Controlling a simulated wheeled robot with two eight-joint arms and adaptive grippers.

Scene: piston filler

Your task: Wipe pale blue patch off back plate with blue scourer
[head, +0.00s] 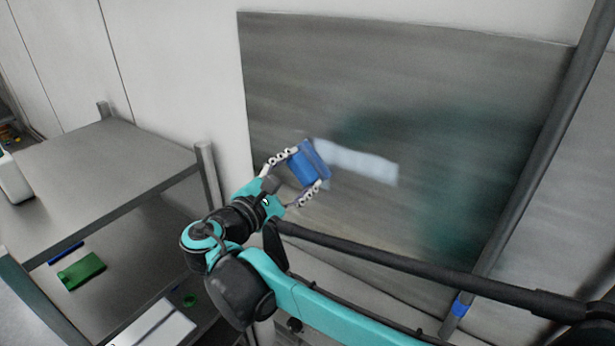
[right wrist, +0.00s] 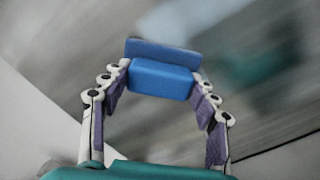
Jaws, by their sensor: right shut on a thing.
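The pale blue patch (head: 357,162) is a slanted strip on the grey metal back plate (head: 420,70). The blue scourer (head: 308,164) is at the left end of the patch, with its darker face toward the plate. I cannot tell for sure whether it touches the plate. My right gripper (head: 296,176) is shut on the scourer, with one finger on each side. My left gripper is not in view.
A dark rail (head: 400,262) runs low in front of the plate and meets a slanted post (head: 540,165) at the right. A metal shelf unit (head: 100,165) stands at the left, with a green block (head: 81,270) on its lower level.

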